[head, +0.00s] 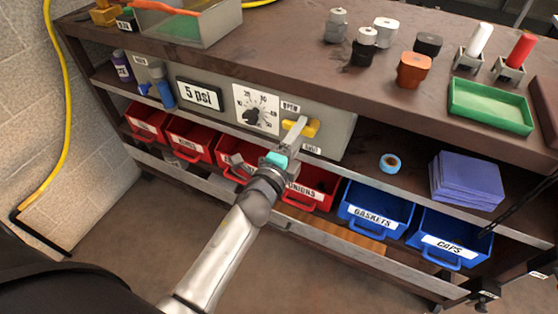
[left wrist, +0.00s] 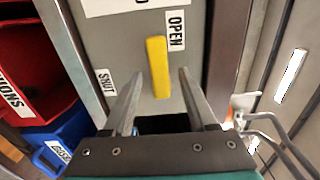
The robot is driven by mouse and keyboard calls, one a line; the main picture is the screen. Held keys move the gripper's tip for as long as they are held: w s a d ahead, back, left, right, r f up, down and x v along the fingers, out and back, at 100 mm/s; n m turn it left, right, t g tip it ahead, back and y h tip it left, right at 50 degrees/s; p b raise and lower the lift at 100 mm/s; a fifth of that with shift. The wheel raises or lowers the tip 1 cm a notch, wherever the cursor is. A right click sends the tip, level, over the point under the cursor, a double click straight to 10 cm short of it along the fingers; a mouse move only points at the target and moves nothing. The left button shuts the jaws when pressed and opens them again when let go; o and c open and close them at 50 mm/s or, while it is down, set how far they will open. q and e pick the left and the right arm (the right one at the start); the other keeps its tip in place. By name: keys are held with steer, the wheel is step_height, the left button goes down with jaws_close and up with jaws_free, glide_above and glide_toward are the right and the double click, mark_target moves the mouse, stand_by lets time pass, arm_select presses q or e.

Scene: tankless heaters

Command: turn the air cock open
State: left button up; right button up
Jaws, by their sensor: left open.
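The air cock's yellow handle (head: 311,128) is on the grey panel (head: 340,135), right of the round dial. An OPEN label (head: 290,106) is above it and a SHUT label (head: 311,149) is below it. My left gripper (head: 294,133) reaches the handle from the front. In the left wrist view, the handle (left wrist: 157,60) stands lengthwise in the picture, beside the OPEN label (left wrist: 175,30). The open fingers (left wrist: 157,78) have their tips on either side of its near end, with visible gaps. The SHUT label (left wrist: 105,82) is left of the left finger. My right gripper is not seen.
Red bins (head: 190,140) and blue bins (head: 375,212) sit on the shelf below. Several fittings and a green tray (head: 490,105) are on the bench top. Blue tape (head: 390,163) lies right of the panel.

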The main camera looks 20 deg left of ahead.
arm_select(q)
steer(key=s, duration=1.3)
steer(key=shift+a+p, duration=0.25)
steer(key=shift+p, duration=0.1)
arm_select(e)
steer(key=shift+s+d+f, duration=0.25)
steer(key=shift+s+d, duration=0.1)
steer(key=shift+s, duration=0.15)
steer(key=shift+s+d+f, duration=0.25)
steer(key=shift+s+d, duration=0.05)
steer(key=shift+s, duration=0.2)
